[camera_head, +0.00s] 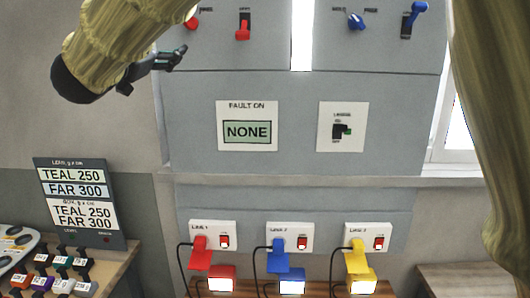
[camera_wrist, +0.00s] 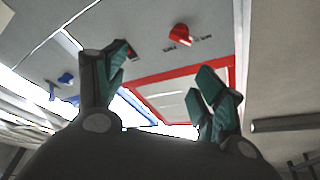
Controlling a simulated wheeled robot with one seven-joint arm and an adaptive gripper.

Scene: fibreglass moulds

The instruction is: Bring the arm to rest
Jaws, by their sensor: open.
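My arm, in a yellow-tan sleeve, comes in from the top left of the head view. My gripper (camera_head: 172,57) is at its end, in front of the upper left part of the grey wall panel (camera_head: 290,98). In the wrist view my gripper (camera_wrist: 160,85) shows two dark fingers with teal pads, spread wide apart. Nothing is between them. The fingers point up toward the panel, and a red knob (camera_wrist: 180,35) shows beyond them. They look apart from it.
Below are red (camera_head: 200,255), blue (camera_head: 278,258) and yellow (camera_head: 356,258) plugs. A board (camera_head: 82,205) stands at left, behind several small coloured items.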

